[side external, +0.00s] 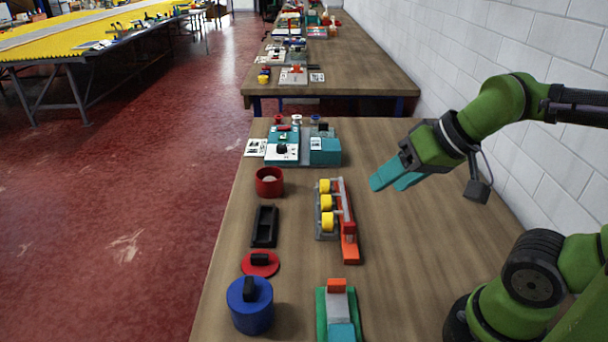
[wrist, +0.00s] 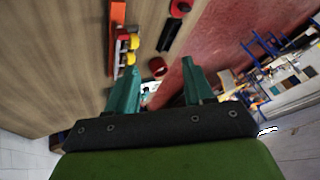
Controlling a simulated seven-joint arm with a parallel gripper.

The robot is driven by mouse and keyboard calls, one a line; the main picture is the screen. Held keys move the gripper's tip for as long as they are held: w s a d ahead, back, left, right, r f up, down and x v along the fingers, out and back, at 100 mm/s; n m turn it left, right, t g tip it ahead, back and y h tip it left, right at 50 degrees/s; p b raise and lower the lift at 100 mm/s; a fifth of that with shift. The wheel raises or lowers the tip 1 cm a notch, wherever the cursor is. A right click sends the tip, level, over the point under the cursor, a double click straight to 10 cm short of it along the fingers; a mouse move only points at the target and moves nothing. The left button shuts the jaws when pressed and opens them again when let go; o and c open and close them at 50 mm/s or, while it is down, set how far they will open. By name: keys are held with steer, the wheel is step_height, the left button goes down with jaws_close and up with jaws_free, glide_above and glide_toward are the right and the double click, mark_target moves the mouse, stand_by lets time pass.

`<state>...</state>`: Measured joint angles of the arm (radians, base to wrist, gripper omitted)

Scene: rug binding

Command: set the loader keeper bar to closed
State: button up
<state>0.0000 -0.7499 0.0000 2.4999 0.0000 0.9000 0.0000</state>
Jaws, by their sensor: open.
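The loader appears to be the grey rack (side external: 321,232) with yellow spools (side external: 326,202) in a row, near the middle of the table. A long red-orange bar (side external: 348,228), which looks like the keeper bar, runs along the rack's right side. I cannot tell whether the bar is latched. In the wrist view the orange bar (wrist: 117,36) and yellow spools (wrist: 133,42) show at upper left, beyond the fingers. My gripper (side external: 388,183) is open and empty, raised above the table to the right of the rack, with its teal fingers apart (wrist: 160,85).
Left of the rack are a red cup (side external: 269,183), a black tray (side external: 264,227), a red disc with black knob (side external: 260,264) and a blue canister (side external: 250,308). A green-based fixture (side external: 321,306) stands in front. A teal-and-white device (side external: 324,152) stands behind. Table right of the rack is bare.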

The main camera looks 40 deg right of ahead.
steer(key=shift+c, duration=0.9)
steer(key=n+g+h, duration=0.2)
steer(key=n+g, duration=0.5)
steer(key=n, duration=0.6)
glide_above(350, 224)
step_height(350, 224, down, 3)
step_height(350, 224, down, 16)
steer(key=shift+w+f, duration=0.1)
steer(key=shift+f, duration=0.15)
jaws_close()
